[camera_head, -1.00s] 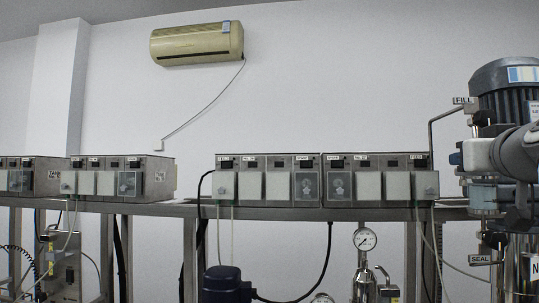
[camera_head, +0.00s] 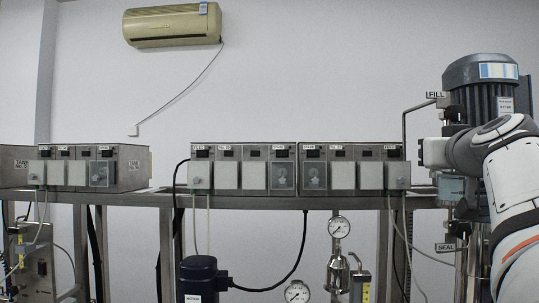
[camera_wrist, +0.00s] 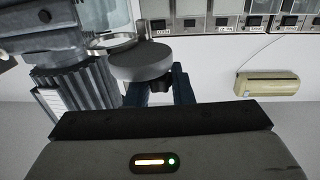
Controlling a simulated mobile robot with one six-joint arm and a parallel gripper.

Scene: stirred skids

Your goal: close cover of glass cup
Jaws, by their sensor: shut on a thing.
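The glass cup (camera_head: 451,189) shows as a pale bluish vessel on the stirred skid at the right of the head view. In the wrist view, which looks upside down, the cup (camera_wrist: 108,14) is at the top left, with a metal rim (camera_wrist: 112,42). The cover (camera_wrist: 141,62) is a round grey disc beside the rim, overlapping it in the picture. My gripper (camera_wrist: 160,84) has its two dark fingers on either side of a dark knob at the cover and is shut on it. In the head view my arm hides the fingers and the cover.
A dark motor (camera_head: 485,88) stands behind my arm, with a bent pipe (camera_head: 404,135) beside it. Control boxes (camera_head: 298,172) line a metal shelf to the left. A blue motor (camera_head: 198,278) and a gauge (camera_head: 338,227) sit below.

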